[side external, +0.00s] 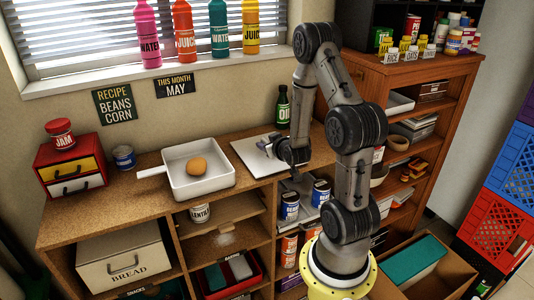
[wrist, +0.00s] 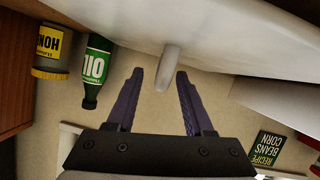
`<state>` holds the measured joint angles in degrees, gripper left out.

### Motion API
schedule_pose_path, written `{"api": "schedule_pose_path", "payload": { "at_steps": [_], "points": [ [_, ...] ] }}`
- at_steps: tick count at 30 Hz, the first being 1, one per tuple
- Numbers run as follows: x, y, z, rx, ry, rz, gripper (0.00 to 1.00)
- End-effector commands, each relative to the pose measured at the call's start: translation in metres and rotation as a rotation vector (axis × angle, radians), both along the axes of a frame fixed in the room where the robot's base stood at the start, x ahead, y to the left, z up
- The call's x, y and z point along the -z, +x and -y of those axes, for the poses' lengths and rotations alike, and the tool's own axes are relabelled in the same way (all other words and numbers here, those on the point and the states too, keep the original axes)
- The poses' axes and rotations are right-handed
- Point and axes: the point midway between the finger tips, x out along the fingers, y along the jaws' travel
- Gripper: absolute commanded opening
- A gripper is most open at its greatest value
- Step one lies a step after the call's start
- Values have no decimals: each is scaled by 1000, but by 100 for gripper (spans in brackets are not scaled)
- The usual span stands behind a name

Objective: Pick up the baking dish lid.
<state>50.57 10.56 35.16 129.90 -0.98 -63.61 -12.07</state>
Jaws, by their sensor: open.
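The baking dish lid (side external: 250,158) looks like a flat white slab on the wooden counter, right of the white dish. In the wrist view the lid (wrist: 230,32) fills the top as a pale surface, with a rounded white knob (wrist: 168,68) sticking out. My gripper (side external: 284,160) is low over the lid's right part and hides some of it. In the wrist view my gripper (wrist: 159,75) is open, its two dark fingers spread. The knob's tip appears between the fingertips, nearer the right one. I cannot tell whether they touch.
A white handled dish (side external: 180,190) with a brown egg (side external: 197,166) stands left of the lid. A green oil bottle (side external: 282,108) stands behind the lid, beside the tall shelf (side external: 460,68). A honey jar (wrist: 50,52) shows beside the bottle in the wrist view.

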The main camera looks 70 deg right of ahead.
Motion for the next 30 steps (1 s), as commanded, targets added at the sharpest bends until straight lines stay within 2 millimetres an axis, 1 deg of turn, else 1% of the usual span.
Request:
{"api": "schedule_pose_path", "payload": {
  "at_steps": [3, 9, 10, 14, 15, 17, 18, 19, 30],
  "points": [
    [2, 3, 4, 0, 0, 0, 52],
    [2, 4, 4, 0, 0, 0, 52],
    [2, 4, 4, 0, 0, 0, 50],
    [2, 3, 4, 0, 0, 0, 27],
    [2, 3, 4, 0, 0, 0, 20],
    [2, 3, 4, 0, 0, 0, 9],
    [2, 3, 4, 0, 0, 0, 2],
    [2, 3, 4, 0, 0, 0, 0],
    [2, 3, 4, 0, 1, -1, 0]
  ]
}}
